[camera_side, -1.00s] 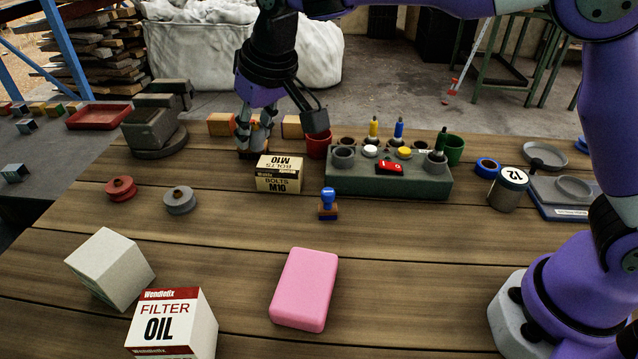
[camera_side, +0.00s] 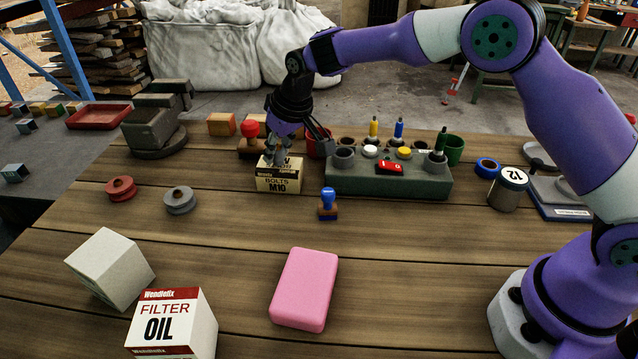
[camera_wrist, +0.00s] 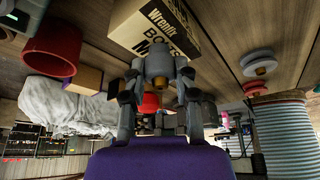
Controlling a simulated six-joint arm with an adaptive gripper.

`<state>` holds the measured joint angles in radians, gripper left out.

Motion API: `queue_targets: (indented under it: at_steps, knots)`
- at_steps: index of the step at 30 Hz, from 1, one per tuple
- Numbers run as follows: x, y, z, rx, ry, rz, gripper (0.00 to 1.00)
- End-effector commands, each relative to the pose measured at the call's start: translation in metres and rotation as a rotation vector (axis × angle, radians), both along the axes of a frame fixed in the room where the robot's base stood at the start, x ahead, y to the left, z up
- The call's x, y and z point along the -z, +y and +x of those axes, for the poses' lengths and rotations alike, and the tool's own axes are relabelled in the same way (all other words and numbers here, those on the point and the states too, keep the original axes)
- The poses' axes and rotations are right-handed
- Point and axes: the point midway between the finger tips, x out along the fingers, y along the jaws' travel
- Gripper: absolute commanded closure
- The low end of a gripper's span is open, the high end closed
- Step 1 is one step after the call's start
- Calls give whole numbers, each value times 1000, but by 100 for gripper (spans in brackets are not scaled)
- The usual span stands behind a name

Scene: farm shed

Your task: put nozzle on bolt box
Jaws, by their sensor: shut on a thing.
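The bolt box (camera_side: 278,183) is a cream and black carton marked BOLTS M10, standing on the wooden table; it also shows in the wrist view (camera_wrist: 150,28). My gripper (camera_side: 279,158) is over the top of this box, pointing down, with its fingertips close to the lid.
A grey-green holder (camera_side: 390,184) with pens stands right of the box, a red cup (camera_side: 314,148) behind it. A red-knobbed stamp (camera_side: 249,129) is behind left, and a blue stamp (camera_side: 328,203) in front right. Spools (camera_side: 180,200) lie left. The table between them is clear.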

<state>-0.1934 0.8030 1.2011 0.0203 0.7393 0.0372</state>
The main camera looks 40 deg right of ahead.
Motion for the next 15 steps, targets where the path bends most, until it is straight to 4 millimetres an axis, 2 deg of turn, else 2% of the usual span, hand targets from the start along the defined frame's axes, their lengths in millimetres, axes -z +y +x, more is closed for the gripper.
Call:
queue_targets:
  at_steps: [6,7,8,15]
  knots:
    - [4,0,0,0,1,0,94]
    - [3,0,0,0,1,0,52]
    - [3,0,0,0,1,0,38]
    - [3,0,0,0,0,0,38]
